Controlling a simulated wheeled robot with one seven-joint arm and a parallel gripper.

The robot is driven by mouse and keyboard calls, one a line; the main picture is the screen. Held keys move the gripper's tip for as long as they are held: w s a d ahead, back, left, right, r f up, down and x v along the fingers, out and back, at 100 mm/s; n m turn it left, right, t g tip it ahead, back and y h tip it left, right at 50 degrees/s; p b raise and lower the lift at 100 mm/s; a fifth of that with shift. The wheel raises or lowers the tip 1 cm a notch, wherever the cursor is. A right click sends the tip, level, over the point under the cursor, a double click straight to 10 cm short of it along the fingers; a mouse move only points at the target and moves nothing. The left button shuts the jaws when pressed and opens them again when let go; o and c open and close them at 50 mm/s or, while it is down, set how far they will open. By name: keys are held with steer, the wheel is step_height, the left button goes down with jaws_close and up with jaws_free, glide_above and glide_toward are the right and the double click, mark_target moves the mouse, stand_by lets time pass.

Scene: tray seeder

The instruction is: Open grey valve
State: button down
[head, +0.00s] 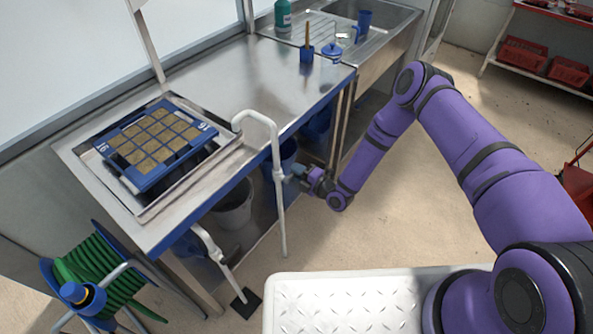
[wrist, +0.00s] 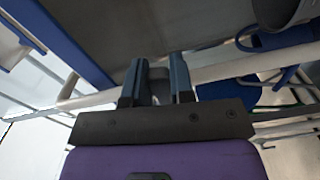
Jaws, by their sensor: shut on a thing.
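A thin whitish-grey pipe (head: 276,145) rises in front of the bench and bends over toward the tray at its top. The grey valve (head: 280,176) is a small fitting partway up this pipe, partly hidden by my gripper (head: 296,173). My gripper reaches it from the right. In the wrist view, the two blue-grey fingers of my gripper (wrist: 157,62) are shut on a small grey piece of the valve (wrist: 159,86), with the pale pipe (wrist: 228,68) running crosswise behind. The valve's handle angle is too small to tell.
A blue seed tray (head: 178,166) with brown cells sits in the steel bench's basin. A green hose reel (head: 100,270) stands at the lower left. A grey bucket (head: 233,207) and a blue bin (head: 287,157) are under the bench. Open floor (head: 400,230) lies to the right.

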steer(key=s+a+f+m, duration=0.3)
steer(key=s+f+m, duration=0.1)
steer(key=m, duration=1.2)
steer(key=shift+f, duration=0.35)
steer(key=shift+s+a, duration=0.1)
steer(key=shift+s, duration=0.05)
steer(key=c, duration=1)
jaws_free()
steer(key=v, duration=1)
steer(key=shift+s+d, duration=0.3)
